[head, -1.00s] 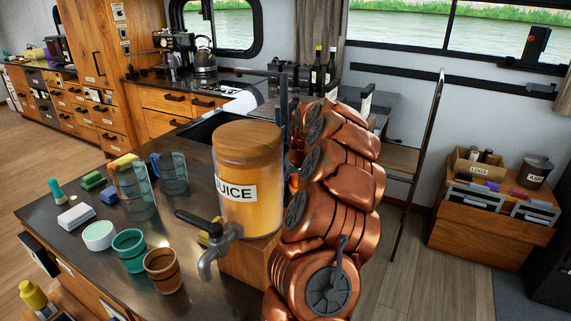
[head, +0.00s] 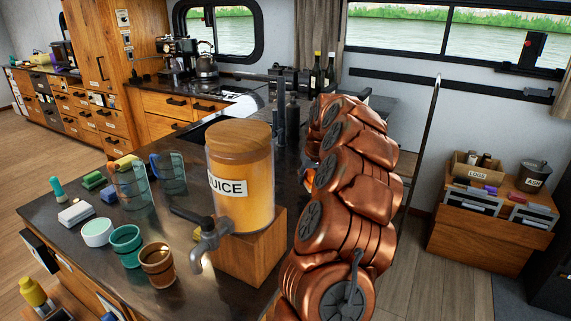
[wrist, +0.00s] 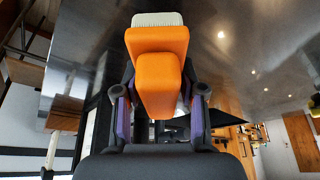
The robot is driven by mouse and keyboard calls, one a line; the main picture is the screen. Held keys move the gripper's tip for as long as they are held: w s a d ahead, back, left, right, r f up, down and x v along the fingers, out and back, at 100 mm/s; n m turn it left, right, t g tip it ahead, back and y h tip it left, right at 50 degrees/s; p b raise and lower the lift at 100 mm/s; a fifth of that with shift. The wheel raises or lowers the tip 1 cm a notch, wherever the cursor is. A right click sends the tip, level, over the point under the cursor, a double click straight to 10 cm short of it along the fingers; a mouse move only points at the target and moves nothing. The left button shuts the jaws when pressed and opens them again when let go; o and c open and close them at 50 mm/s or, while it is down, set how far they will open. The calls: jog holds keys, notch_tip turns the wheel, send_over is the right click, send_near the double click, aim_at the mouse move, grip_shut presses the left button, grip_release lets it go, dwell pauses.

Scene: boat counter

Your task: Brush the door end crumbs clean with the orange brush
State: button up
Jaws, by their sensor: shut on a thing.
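The orange brush (wrist: 160,75) fills the middle of the wrist view, with its pale bristles (wrist: 157,19) pointing to the top of the picture. My gripper (wrist: 158,92) is shut on its orange handle, a finger on each side. The dark counter top (wrist: 235,40) shows behind the brush; I cannot tell whether the bristles touch it. In the head view my copper arm hides the gripper and most of the brush. No crumbs can be made out in either view.
A juice dispenser (head: 240,185) on a wooden block (head: 248,255) stands close left of my arm. Cups, clear jugs (head: 131,190) and sponges (head: 76,213) crowd the counter's left part. A step ladder (head: 425,140) and a wooden cabinet (head: 475,240) are to the right.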

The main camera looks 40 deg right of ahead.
jog(key=shift+r+p, duration=0.4)
jog(key=shift+r, duration=1.9)
jog(key=shift+w, duration=0.1)
